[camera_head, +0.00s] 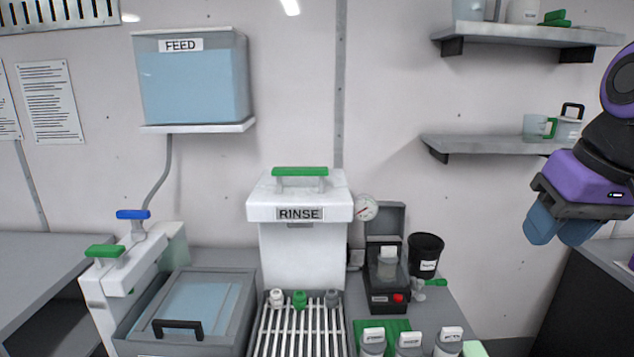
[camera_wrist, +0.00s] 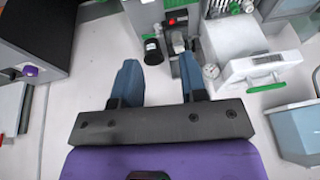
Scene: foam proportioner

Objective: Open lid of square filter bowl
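The square filter bowl appears to be the square grey box (camera_head: 246,318) at the lower left of the head view. Its lid (camera_head: 205,298) has a pale blue see-through panel and a black bar handle (camera_head: 178,328) along the near edge. The lid lies flat and closed. The box's lower front is cut off by the frame. My gripper (camera_head: 557,240) hangs at the far right, well away from the box and higher than it. In the wrist view my gripper (camera_wrist: 158,65) has its two blue fingers apart with nothing between them.
A white RINSE tank (camera_head: 300,240) with a green-handled lid stands right of the box, behind a slatted rack (camera_head: 300,325). Valves with blue and green handles (camera_head: 132,225) stand left. A black cup (camera_head: 425,257) and several bottles are right. Wall shelves (camera_head: 500,145) are near my arm.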

